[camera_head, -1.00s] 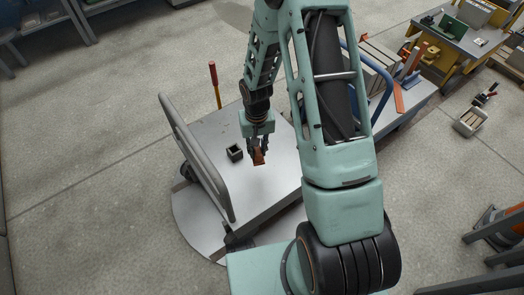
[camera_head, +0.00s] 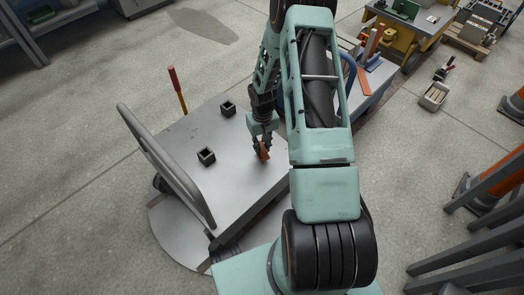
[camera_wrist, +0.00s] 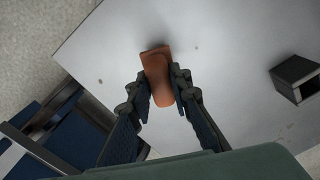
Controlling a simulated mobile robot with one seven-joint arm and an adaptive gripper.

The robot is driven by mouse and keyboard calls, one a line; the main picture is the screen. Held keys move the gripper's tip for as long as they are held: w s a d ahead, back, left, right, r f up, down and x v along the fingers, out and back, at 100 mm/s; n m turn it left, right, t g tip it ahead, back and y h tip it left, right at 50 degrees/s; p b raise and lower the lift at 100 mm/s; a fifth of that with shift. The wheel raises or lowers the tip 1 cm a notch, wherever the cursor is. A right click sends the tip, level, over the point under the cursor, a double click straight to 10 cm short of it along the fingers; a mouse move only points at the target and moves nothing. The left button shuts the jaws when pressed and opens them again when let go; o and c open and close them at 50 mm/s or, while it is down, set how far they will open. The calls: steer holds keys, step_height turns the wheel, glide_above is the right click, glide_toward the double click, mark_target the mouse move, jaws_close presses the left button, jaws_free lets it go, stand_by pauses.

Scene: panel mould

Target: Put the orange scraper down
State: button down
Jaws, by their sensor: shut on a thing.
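The orange scraper (camera_head: 265,152) is between the fingers of my gripper (camera_head: 262,146), over the right part of the grey cart top (camera_head: 225,180). In the wrist view the scraper (camera_wrist: 156,62) shows as an orange-brown block, with the fingers of my gripper (camera_wrist: 161,90) shut on its two sides. One end sticks out past the fingertips, over the bare cart top (camera_wrist: 225,60). I cannot tell whether the scraper touches the surface or hangs just above it.
Two dark hollow square blocks stand on the cart top, one nearer (camera_head: 206,156) and one farther (camera_head: 228,108). A grey push handle (camera_head: 165,165) rises along the left edge. A red-handled tool (camera_head: 177,88) stands at the far left. The front right of the cart top is clear.

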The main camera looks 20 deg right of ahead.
mark_target(262, 146)
step_height(262, 146, down, 2)
steer(key=shift+a, duration=0.1)
steer(key=shift+r, duration=0.1)
steer(key=c, duration=2.2)
jaws_free()
steer(key=shift+f+b, duration=0.25)
steer(key=shift+b, duration=0.05)
steer(key=shift+c, duration=0.2)
steer(key=o, duration=0.5)
steer(key=shift+r, duration=0.1)
step_height(262, 146, up, 12)
steer(key=p, duration=0.4)
steer(key=shift+r, duration=0.15)
